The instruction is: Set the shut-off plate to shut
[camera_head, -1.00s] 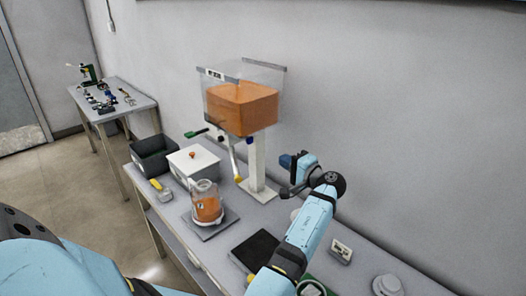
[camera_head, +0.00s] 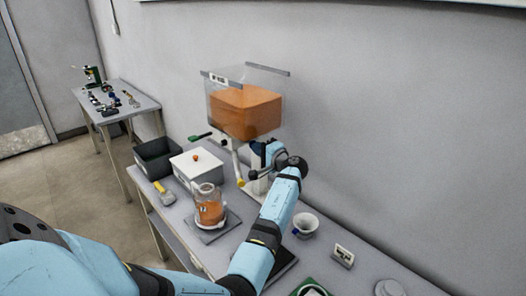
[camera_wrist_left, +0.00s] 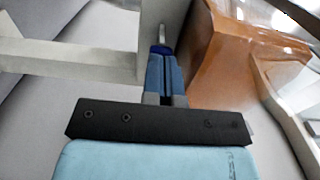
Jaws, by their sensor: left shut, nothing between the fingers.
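A clear hopper (camera_head: 222,97) with orange contents stands on a white post. A green handle (camera_head: 200,137) sticks out to the left beneath the hopper; it seems to belong to the shut-off plate, whose body I cannot make out. A pale yellow-tipped chute or lever (camera_head: 238,168) hangs below. My left gripper (camera_head: 256,147) is at the hopper's lower right, beside the post, apart from the green handle. In the left wrist view its blue fingers (camera_wrist_left: 161,52) are together and empty, close to the white post (camera_wrist_left: 150,28) and the orange-filled hopper (camera_wrist_left: 215,60). My right gripper is not in view.
A jar with orange contents (camera_head: 209,209) stands on a grey pad left of my arm. A white lidded box (camera_head: 190,163), a dark bin (camera_head: 137,161) and a yellow-handled scoop (camera_head: 166,194) lie beyond. A white cup (camera_head: 306,224) and a small display (camera_head: 343,256) are at the right.

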